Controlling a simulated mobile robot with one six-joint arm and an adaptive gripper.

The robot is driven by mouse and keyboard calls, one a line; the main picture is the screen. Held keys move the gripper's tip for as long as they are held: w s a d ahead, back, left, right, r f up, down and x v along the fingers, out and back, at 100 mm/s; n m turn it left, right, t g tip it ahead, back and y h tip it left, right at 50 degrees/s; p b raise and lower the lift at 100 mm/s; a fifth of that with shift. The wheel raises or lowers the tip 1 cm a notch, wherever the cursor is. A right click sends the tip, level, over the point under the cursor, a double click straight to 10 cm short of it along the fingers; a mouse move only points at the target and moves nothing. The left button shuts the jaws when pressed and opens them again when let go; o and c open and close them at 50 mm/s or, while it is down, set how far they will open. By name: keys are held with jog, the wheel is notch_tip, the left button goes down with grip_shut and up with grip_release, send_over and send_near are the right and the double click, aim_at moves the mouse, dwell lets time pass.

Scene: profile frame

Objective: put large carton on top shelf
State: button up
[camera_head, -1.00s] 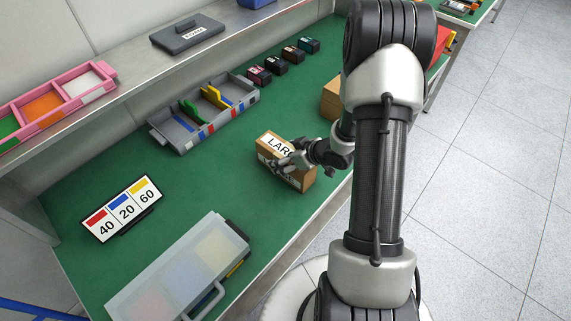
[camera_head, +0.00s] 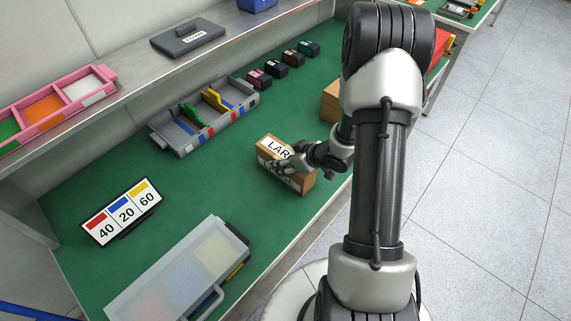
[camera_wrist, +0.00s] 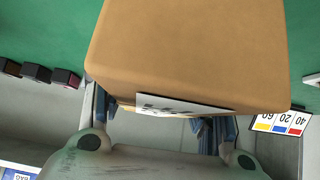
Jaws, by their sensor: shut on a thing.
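The large carton (camera_head: 270,172) is a brown box with a white label reading "LAR…" in the head view, near the front edge of the green bench. My gripper (camera_head: 291,161) is shut on it from the right side and hides part of the label. In the wrist view the carton (camera_wrist: 190,50) fills the upper middle, with my gripper's fingers (camera_wrist: 158,125) at its lower edge. I cannot tell whether its base touches the bench. The top shelf (camera_head: 132,84) is the grey ledge above the bench's back.
On the shelf are a pink tray (camera_head: 50,112), a dark lidded case (camera_head: 188,38) and a blue bin (camera_head: 257,4). On the bench are a grey divided tray (camera_head: 185,145), several small boxes (camera_head: 283,63), a number sign (camera_head: 121,212), a clear-lidded case (camera_head: 180,270) and another carton (camera_head: 330,97).

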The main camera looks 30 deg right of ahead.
jog(key=c, duration=0.5)
notch_tip(320, 180, up, 20)
jog(key=p, duration=1)
jog(key=shift+c, duration=0.2)
jog(key=a+r+b, duration=0.4)
jog(key=a+r, duration=0.4)
jog(key=a, duration=0.6)
jog(key=shift+a+r+m+b, duration=0.2)
jog(key=shift+m+b, duration=0.1)
jog(key=shift+b, duration=0.1)
jog(key=shift+w+d, duration=0.1)
